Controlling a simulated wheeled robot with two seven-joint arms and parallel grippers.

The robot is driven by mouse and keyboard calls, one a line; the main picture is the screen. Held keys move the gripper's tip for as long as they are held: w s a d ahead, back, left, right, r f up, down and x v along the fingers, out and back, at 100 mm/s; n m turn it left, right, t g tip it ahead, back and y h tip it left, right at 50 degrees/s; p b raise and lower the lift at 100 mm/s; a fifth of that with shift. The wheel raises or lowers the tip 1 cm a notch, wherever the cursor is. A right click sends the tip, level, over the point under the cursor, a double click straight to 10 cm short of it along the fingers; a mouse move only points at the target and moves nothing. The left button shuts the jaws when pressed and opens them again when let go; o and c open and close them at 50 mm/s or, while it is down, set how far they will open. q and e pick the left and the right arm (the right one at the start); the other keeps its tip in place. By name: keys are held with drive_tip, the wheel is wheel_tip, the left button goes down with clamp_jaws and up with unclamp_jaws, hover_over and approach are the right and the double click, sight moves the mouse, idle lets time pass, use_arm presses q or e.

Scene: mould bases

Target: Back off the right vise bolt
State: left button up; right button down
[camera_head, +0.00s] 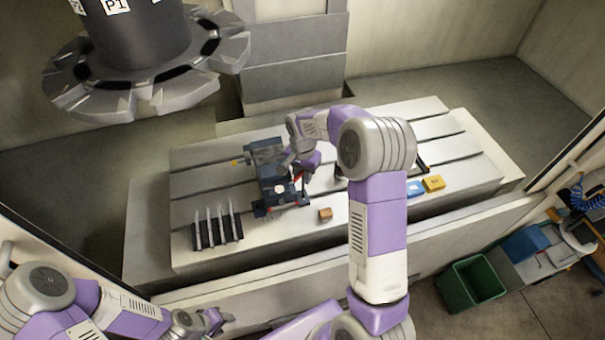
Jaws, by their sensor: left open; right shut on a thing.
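A dark blue-grey vise (266,168) stands on the slotted machine table (330,225), left of its middle. My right arm reaches over the table from the front, and my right gripper (297,164) is at the vise's right side. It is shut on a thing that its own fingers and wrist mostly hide. A thin red part (297,184) shows just below it; I cannot tell whether that is what it holds. The right vise bolt cannot be made out. My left gripper (218,319) is open, low at the left in front of the table, away from the vise.
A rack of upright pins (217,232) stands left of the vise. A brown block (325,214) lies in front. Blue (414,188) and yellow (433,184) blocks lie at right. A tool carousel (145,75) hangs at upper left. A green bin (472,284) stands outside.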

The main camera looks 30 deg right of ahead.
drive_tip(key=shift+s, duration=0.1)
drive_tip(key=n, duration=0.3)
drive_tip(key=shift+s+f+n, duration=0.1)
drive_tip(key=shift+n, duration=0.3)
drive_tip(key=shift+n, duration=1.8)
drive_tip(key=n, duration=0.3)
drive_tip(key=shift+d+n+p, duration=0.1)
drive_tip(key=shift+n+p, duration=0.2)
drive_tip(key=shift+p, duration=0.1)
